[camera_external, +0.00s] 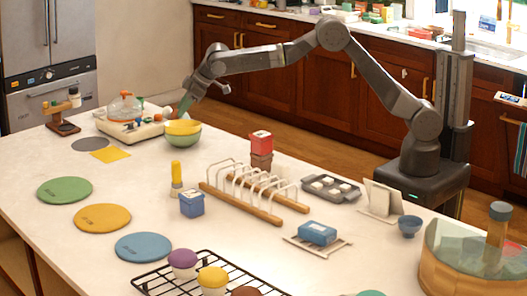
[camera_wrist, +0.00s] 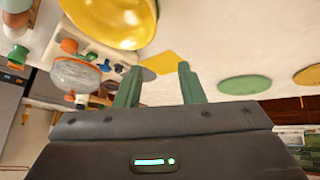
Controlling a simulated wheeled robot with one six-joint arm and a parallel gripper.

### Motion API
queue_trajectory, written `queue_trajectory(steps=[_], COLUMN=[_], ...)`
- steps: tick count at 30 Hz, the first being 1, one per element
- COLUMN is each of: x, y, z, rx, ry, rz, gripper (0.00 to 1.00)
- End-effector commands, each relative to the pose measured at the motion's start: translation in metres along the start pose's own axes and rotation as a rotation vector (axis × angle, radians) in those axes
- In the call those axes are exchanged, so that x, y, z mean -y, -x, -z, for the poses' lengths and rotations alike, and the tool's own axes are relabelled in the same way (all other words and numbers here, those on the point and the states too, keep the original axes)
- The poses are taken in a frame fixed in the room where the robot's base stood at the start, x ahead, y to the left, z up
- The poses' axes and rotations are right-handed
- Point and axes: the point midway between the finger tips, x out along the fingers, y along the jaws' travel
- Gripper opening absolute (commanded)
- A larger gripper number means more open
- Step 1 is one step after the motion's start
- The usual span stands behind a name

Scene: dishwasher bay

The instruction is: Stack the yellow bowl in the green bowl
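The yellow bowl (camera_external: 182,127) sits in the green bowl (camera_external: 181,143) on the white countertop; the green bowl's outer wall shows below the yellow rim. My gripper (camera_external: 184,108) is just above the yellow bowl's rim. I cannot tell from the external view whether it touches. In the wrist view, my gripper (camera_wrist: 159,80) has its two green fingers apart with nothing between them. The yellow bowl (camera_wrist: 110,18) shows at the top of that view, beyond the fingertips and cut off by the frame. The green bowl is hidden there.
A scale-like tray with a glass jar (camera_external: 126,108) stands left of the bowls. A yellow square (camera_external: 110,155) and a grey disc (camera_external: 90,144) lie in front of it. A dish rack (camera_external: 255,190) stands to the right. Coloured round mats (camera_external: 102,217) lie at front left.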

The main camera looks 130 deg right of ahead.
Motion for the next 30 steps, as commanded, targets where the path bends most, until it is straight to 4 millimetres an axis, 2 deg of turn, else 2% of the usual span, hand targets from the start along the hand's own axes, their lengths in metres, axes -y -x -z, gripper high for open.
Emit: queue_trajectory(steps=[6,11,23,24,30], x=[0.009,0.010,-0.010,-0.007,-0.003], y=[0.012,0.027,0.076,0.063,0.038], z=[-0.018,-0.036,-0.093,-0.100,-0.115], rx=[-0.183,-0.319,-0.575,-0.566,-0.570], ry=[0.008,-0.007,-0.069,-0.066,-0.066], rz=[0.062,0.067,-0.042,-0.041,-0.039], gripper=[0.35,0.35,0.35,0.35,0.35])
